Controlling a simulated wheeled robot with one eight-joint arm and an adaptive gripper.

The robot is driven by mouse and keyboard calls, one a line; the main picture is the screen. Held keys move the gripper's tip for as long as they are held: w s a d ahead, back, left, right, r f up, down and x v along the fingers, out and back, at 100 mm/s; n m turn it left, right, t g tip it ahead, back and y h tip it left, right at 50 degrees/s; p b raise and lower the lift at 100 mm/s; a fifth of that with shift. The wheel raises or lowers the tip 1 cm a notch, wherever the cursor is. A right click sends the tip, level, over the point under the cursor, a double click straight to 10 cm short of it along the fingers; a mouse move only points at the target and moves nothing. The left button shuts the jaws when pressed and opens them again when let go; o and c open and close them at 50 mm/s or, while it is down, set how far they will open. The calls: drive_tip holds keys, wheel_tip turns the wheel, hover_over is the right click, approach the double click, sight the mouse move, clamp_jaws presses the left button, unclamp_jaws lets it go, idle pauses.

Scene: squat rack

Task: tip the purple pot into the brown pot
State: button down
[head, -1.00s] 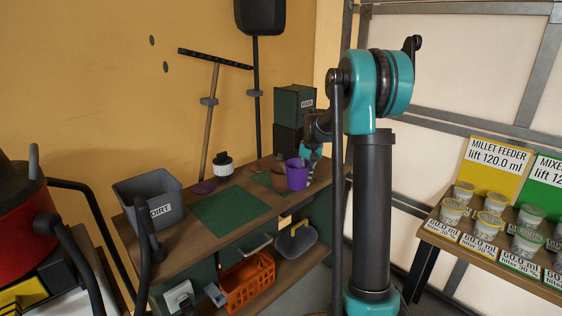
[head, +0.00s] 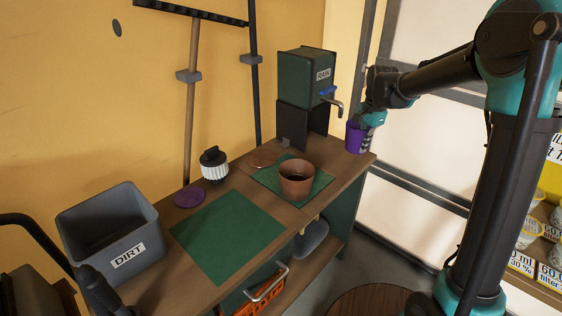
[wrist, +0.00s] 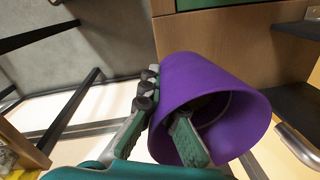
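The purple pot (head: 354,136) is at the right end of the bench, right of the water dispenser. My gripper (head: 371,121) is shut on its wall. In the wrist view, one finger is inside the purple pot (wrist: 225,90) and the other outside, with my gripper (wrist: 165,100) across the rim. The pot looks near upright in the head view; I cannot tell whether it clears the bench top. The brown pot (head: 297,188) stands upright on a small green mat (head: 265,178), apart from and left of the purple pot. Dark contents show inside the brown pot.
The green dispenser (head: 305,75) marked RAIN has its tap (head: 338,106) between the pots and the back.

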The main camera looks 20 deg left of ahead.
drive_tip(key=s+a+r+m, duration=0.2)
drive_tip(key=s+a+m, duration=0.5)
drive_tip(key=s+a, duration=1.5)
drive_tip(key=shift+s+a+m+t+h, duration=0.2)
drive_tip(key=shift+a+m+t+h, duration=0.1)
drive_tip(key=shift+a+m, duration=0.1)
drive_tip(key=shift+s+a+r+g+y, duration=0.3)
drive_tip(key=shift+r+g+y, duration=0.2)
drive_tip(key=shift+g+y, duration=0.15)
drive_tip(key=shift+s+a+r+g+y, duration=0.15)
drive_tip(key=shift+a+r+g+y, duration=0.1)
drive_tip(key=shift+r+g+y, duration=0.4)
drive_tip(key=shift+f, duration=0.2)
drive_tip(key=shift+s+a+r+g+y, duration=0.15)
drive_tip(key=shift+r+g+y, duration=0.3)
drive_tip(key=shift+y, duration=0.3)
drive_tip(key=shift+s+a+r+g+y, duration=0.1)
drive_tip(key=shift+r+g+y, duration=0.15)
drive_tip(key=shift+g+y, duration=0.4)
